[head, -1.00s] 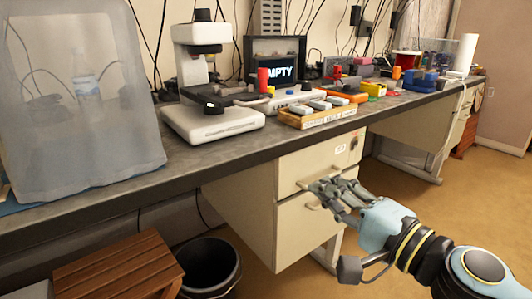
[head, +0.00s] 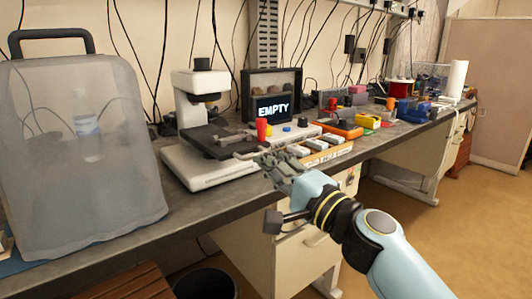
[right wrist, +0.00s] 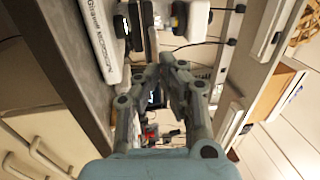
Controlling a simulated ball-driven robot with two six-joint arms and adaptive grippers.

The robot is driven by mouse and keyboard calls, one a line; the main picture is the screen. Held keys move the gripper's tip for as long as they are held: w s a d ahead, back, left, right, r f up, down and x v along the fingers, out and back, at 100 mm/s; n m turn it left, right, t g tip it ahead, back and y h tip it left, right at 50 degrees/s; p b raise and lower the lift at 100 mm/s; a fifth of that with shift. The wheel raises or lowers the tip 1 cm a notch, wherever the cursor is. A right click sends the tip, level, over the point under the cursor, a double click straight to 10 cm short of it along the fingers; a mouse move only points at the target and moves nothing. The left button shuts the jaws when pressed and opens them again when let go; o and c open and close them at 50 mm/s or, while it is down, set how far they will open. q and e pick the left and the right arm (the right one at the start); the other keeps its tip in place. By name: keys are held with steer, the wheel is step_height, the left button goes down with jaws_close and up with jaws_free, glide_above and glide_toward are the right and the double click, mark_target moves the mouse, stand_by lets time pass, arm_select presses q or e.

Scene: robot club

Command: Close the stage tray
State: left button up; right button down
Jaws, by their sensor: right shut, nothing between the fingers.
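A white microscope (head: 196,95) stands on the bench at left centre in the head view. Its dark stage tray (head: 208,143) sits over the white base and juts toward the front right. A grey metal bar (head: 240,153) shows at the tray's right side. My right gripper (head: 272,166) is shut and empty, at the bench's front edge, right of the microscope base and apart from the tray in the picture. In the right wrist view its closed fingers (right wrist: 172,66) are centred, with the lettered microscope base (right wrist: 97,40) to their left. My left gripper is not in view.
A grey translucent cover (head: 85,150) stands left of the microscope. Drawers (head: 290,262) stand below the bench.

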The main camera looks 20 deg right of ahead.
mark_target(235, 142)
steer(key=shift+w+a+r, duration=0.1)
steer(key=shift+w+a, duration=0.1)
steer(key=shift+w, duration=0.35)
steer(key=b+x, duration=0.1)
steer(key=x, duration=0.2)
steer(key=f+b+x, duration=0.1)
steer(key=x, duration=0.2)
steer(key=f+b+x, duration=0.1)
steer(key=b+x, duration=0.1)
steer(key=x, duration=0.2)
steer(key=shift+w+d+f, duration=0.1)
steer(key=shift+w, duration=0.35)
steer(key=shift+r, duration=0.4)
